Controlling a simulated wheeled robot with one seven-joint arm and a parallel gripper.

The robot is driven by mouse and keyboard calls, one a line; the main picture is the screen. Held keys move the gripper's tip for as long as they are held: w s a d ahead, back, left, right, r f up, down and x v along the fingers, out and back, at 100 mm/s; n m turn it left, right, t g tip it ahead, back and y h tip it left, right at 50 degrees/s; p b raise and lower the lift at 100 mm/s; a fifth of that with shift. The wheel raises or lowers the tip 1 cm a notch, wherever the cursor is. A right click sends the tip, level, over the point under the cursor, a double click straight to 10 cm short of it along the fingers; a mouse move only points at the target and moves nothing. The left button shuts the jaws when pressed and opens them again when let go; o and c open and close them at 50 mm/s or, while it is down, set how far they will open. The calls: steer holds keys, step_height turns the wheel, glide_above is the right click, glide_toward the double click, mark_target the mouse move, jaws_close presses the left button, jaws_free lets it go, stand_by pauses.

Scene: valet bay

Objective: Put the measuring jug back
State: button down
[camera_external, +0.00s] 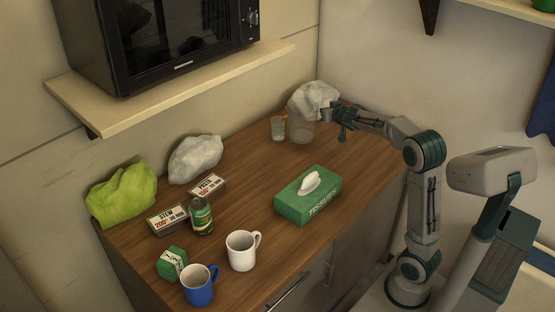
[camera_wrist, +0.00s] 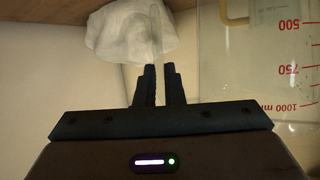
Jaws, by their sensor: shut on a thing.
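The clear measuring jug (camera_external: 301,131) is upright at the far end of the wooden counter (camera_external: 250,160). In the wrist view the jug (camera_wrist: 250,70) fills the right side, its red marks upside down. My gripper (camera_external: 331,112) is at the jug's right side in the external view. In the wrist view my gripper's fingers (camera_wrist: 157,70) are close together on a thin pale strip beside the jug, which looks like its handle. I cannot tell whether the jug's base touches the counter.
A drinking glass (camera_external: 278,129) stands just left of the jug, and a crumpled white bag (camera_external: 312,97) lies behind. A green tissue box (camera_external: 307,199) is nearer. Mugs, a green bottle (camera_external: 201,216) and signs stand front left. The counter's middle is clear.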

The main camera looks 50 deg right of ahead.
steer(key=a+r+n+y+p, duration=0.1)
steer(key=a+y+p, duration=0.1)
steer(key=a+p, duration=0.2)
steer(key=a+r+n+y+p, duration=0.1)
steer(key=a+n+y+p, duration=0.1)
steer(key=a+p, duration=0.2)
steer(key=a+r+n+t+y+p, duration=0.1)
steer(key=a+p, duration=0.2)
steer(key=p, duration=0.4)
steer(key=shift+s+a+n+y+p, duration=0.3)
steer(key=shift+a+n+y, duration=0.1)
steer(key=s+a+r+n+y+p, duration=0.2)
steer(key=s+a+y+p, duration=0.1)
steer(key=a+p, duration=0.35)
steer(key=n+y+b, duration=0.2)
glide_toward(307, 115)
steer(key=d+r, duration=0.3)
steer(key=d, duration=0.1)
steer(key=s+d+f+b, duration=0.1)
steer(key=s+d+b, duration=0.3)
steer(key=s+d, duration=0.75)
steer(key=w+a+f, duration=0.4)
steer(key=w+f, duration=0.6)
steer(key=f, duration=0.1)
steer(key=shift+w, duration=0.35)
steer(key=shift+a, duration=0.1)
